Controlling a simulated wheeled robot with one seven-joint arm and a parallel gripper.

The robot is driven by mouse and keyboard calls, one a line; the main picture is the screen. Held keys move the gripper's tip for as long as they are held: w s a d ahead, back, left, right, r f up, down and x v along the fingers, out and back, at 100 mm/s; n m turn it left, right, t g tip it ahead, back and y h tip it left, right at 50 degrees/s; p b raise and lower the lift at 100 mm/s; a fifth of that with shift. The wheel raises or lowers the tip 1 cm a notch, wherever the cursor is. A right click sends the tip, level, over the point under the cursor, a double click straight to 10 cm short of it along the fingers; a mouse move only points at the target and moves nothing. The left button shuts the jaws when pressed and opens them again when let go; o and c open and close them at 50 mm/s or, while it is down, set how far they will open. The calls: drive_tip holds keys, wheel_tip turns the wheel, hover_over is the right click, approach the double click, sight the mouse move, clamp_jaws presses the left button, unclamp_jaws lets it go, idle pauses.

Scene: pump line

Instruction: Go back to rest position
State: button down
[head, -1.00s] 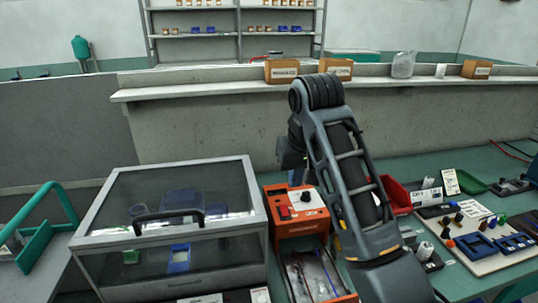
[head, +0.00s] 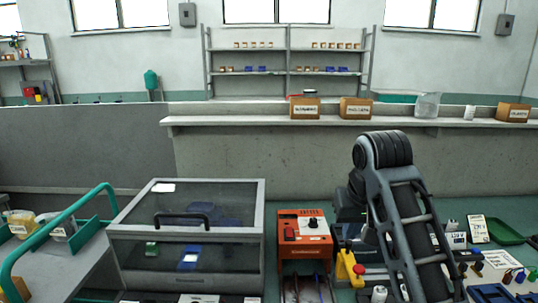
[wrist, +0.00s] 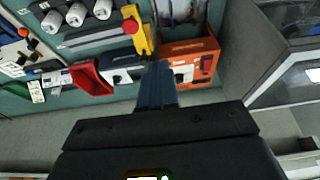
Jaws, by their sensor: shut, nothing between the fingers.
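My gripper (wrist: 157,85) shows in the wrist view as dark fingers held together, with nothing between them. It hangs over the green bench, in front of the orange box in that picture. In the head view my arm stands at the right of the orange box, and its links hide the gripper.
A lidded clear case (head: 190,225) with a black handle stands left of the orange box, lid down. A green-railed cart (head: 60,235) is at the far left. A red bin (wrist: 91,78) and several white cylinders lie near the gripper. A ledge (head: 250,120) with cardboard boxes runs behind.

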drive_tip(key=s+f+t+y, duration=0.1)
drive_tip(key=s+f+t, duration=0.1)
drive_tip(key=s+f, duration=0.65)
drive_tip(key=s+f+t, duration=0.2)
drive_tip(key=s+f, duration=0.4)
drive_tip(key=f, duration=0.6)
drive_tip(key=s+f+t, duration=0.1)
drive_tip(key=s+f, duration=0.1)
drive_tip(key=s, duration=0.6)
drive_tip(key=s+d+r+t, duration=0.1)
drive_tip(key=s+r+t, duration=0.1)
drive_tip(key=s+r, duration=0.3)
drive_tip(key=s+d+r+t, duration=0.1)
drive_tip(key=s+r, duration=0.4)
drive_tip(key=s, duration=0.9)
drive_tip(key=s+d+r+t+h, duration=0.1)
drive_tip(key=s+d+r+t, duration=0.1)
drive_tip(key=s+r, duration=0.4)
drive_tip(key=s, duration=0.3)
drive_tip(key=shift+s+d+t, duration=0.15)
drive_tip(key=shift+t, duration=0.15)
